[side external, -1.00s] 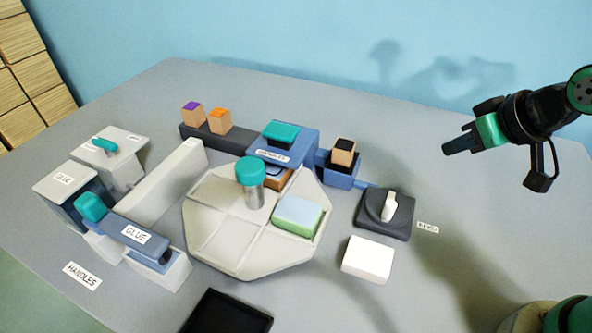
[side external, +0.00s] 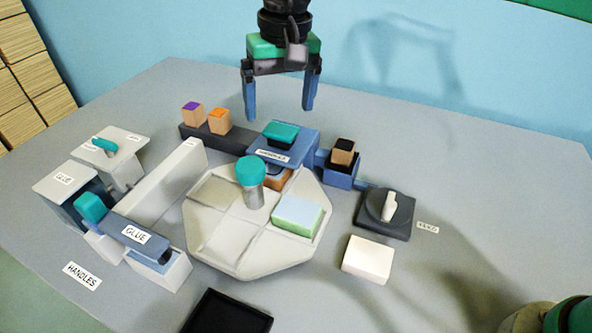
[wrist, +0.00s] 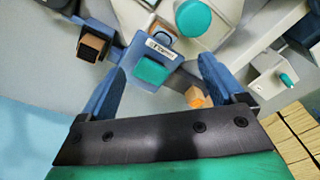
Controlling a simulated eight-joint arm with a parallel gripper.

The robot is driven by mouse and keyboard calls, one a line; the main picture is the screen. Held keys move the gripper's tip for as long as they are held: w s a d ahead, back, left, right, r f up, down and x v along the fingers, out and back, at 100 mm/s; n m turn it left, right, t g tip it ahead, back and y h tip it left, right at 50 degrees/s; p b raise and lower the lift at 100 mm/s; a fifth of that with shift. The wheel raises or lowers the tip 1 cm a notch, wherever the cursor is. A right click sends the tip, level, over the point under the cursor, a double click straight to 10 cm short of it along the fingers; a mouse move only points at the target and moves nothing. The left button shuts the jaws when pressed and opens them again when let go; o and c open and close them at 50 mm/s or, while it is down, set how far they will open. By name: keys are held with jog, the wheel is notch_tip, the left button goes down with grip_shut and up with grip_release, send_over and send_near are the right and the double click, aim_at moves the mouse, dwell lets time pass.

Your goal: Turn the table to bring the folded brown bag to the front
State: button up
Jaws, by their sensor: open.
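The pale octagonal turntable (side external: 225,247) sits mid-table, with low dividers and a teal-topped post (side external: 252,180) at its centre. A brown item (side external: 278,180), perhaps the folded brown bag, lies at its back, partly hidden under the blue labelled station (side external: 295,148). It also shows in the wrist view (wrist: 165,28). A green and light-blue block (side external: 298,214) lies in the right section. My gripper (side external: 279,112) is open and empty, pointing down, above and behind the blue station. In the wrist view its fingers (wrist: 162,75) frame the station's teal top.
A dark rail with purple-topped and orange-topped blocks (side external: 219,121) stands at back left. A blue holder with a black-topped block (side external: 343,152) and a dial (side external: 390,206) are right. Glue stations (side external: 140,235) are left. A white block (side external: 367,259) and black tray (side external: 228,314) lie in front.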

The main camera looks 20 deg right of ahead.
jog(key=g, duration=0.1)
send_over(250, 164)
notch_tip(250, 164, down, 3)
jog(key=shift+a+r+h, duration=0.1)
jog(key=shift+h, duration=0.2)
jog(key=shift+s+f, duration=0.1)
jog(key=shift+f, duration=2.7)
grip_shut()
